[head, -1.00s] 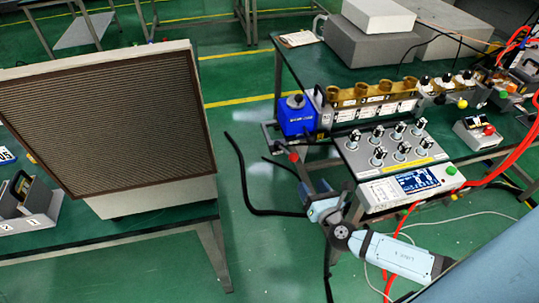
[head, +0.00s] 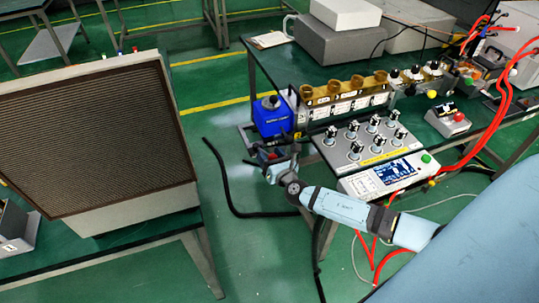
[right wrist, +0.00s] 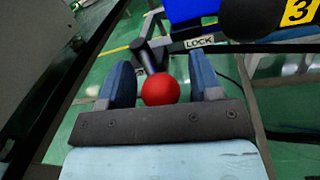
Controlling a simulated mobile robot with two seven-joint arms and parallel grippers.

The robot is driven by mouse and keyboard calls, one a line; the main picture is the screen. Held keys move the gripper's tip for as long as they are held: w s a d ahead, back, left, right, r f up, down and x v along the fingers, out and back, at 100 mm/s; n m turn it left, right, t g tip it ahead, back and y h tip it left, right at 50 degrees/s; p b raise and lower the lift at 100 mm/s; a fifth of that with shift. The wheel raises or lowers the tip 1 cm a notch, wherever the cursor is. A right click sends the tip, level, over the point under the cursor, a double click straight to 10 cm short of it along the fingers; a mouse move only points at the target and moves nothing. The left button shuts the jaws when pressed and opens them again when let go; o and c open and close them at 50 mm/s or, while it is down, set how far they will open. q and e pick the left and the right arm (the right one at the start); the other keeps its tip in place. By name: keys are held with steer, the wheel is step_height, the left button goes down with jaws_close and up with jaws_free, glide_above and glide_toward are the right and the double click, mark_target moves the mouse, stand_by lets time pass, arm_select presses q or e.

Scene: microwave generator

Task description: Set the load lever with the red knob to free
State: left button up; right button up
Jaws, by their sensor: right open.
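The load lever's red knob (right wrist: 160,88) shows in the right wrist view, on a dark rod (right wrist: 150,55) that leads up to a grey frame. A "LOCK" label (right wrist: 198,42) is on that frame, right of the rod. No "free" label can be read. My right gripper (right wrist: 161,68) is open, with one blue finger on each side of the knob and gaps visible. In the head view my right gripper (head: 274,158) is in front of the blue unit (head: 271,117) and largely covers the lever. My left gripper is not in view.
The grey control panel (head: 370,140) with several black-topped knobs and a screen stands close right of my right gripper. Red cables (head: 372,250) hang below it. A large brown-grilled panel (head: 95,135) stands on the left bench. Green floor lies between the benches.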

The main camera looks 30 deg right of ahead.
steer(key=shift+w, duration=0.2)
steer(key=c, duration=1.1)
steer(key=shift+r, duration=0.1)
